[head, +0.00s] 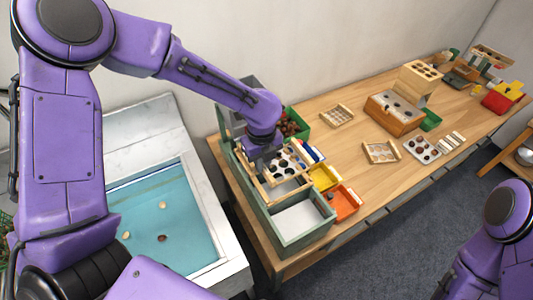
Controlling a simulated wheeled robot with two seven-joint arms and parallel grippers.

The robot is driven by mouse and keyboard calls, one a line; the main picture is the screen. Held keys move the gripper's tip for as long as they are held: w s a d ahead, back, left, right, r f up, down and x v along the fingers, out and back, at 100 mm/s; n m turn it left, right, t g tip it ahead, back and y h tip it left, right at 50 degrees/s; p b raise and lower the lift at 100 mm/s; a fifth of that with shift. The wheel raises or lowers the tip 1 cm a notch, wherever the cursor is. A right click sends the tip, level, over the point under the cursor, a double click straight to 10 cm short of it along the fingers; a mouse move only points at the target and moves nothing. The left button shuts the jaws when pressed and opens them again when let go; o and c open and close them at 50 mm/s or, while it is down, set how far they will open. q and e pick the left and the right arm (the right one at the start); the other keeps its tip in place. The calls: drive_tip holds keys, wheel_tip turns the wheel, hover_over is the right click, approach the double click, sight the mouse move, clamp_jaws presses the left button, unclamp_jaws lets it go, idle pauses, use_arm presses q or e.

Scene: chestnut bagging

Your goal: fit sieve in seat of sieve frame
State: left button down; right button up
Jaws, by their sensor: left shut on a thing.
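The sieve (297,172), a pale plate with dark round spots in a wooden rim, is at the near end of the table. My left gripper (263,158) is shut on its left side, seen from above with the fingertips mostly hidden. The sieve is over the grey-green sieve frame (283,241), a long open box with a pale floor in its near part. I cannot tell whether the sieve rests in the seat or is held just above it. My right arm shows at lower right, but its gripper is out of view.
A green bin of chestnuts (292,124) is behind. A water basin (170,225) lies left.

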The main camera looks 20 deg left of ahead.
use_arm(q)
drive_tip(key=shift+s+f+b, duration=0.35)
drive_tip(key=shift+f+b, duration=0.2)
drive_tip(key=shift+b, duration=0.15)
drive_tip(key=f+b, duration=0.3)
drive_tip(key=b, duration=0.1)
drive_tip(key=shift+w+f, duration=0.25)
drive_tip(key=shift+f, duration=0.75)
drive_tip(key=shift+a+f, duration=0.15)
drive_tip(key=shift+f, duration=0.1)
drive_tip(key=shift+f+p, duration=0.3)
drive_tip(key=shift+f, duration=0.05)
